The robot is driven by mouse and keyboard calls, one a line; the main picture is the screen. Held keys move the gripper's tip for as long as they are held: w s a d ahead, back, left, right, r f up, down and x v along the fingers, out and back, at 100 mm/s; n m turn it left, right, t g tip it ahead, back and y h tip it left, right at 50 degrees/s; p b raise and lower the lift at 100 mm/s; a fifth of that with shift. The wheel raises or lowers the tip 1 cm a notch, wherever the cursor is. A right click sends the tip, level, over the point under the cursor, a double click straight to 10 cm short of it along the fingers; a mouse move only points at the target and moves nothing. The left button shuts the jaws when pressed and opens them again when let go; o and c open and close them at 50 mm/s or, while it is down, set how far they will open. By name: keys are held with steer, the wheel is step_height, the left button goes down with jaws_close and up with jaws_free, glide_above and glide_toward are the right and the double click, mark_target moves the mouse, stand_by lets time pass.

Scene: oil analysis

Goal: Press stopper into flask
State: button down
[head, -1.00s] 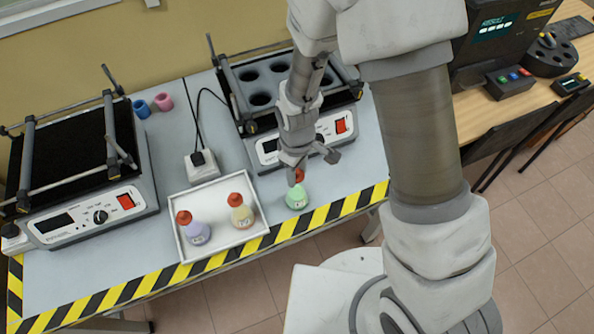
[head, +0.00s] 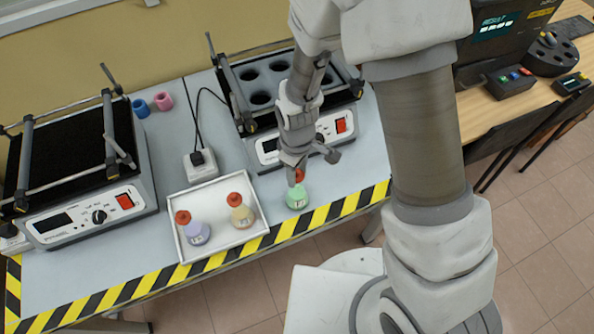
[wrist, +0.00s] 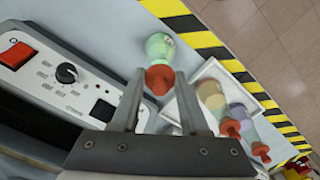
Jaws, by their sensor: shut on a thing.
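The flask with green liquid (head: 297,198) stands upright on the grey bench, right of the white tray and near the striped front edge. It also shows in the wrist view (wrist: 160,47). A red-orange stopper (wrist: 159,80) sits at the flask's mouth; in the head view (head: 299,176) it is partly hidden by my gripper. My gripper (head: 295,172) is above the flask, pointing down. In the wrist view its fingers (wrist: 161,76) are on either side of the stopper, shut on it. How deep the stopper sits cannot be told.
A white tray (head: 175,228) holds a purple flask (head: 196,233) and a yellow flask (head: 242,215), both with red stoppers. A device with round wells (head: 262,98) stands close behind my gripper. A shaker (head: 75,165) is at the left. A white power socket (head: 201,166) sits between.

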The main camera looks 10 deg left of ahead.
jaws_free()
stand_by(0.5)
steer(key=shift+r+p, duration=2.35)
steer(key=shift+r, duration=1.15)
steer(key=shift+c, duration=0.3)
jaws_close()
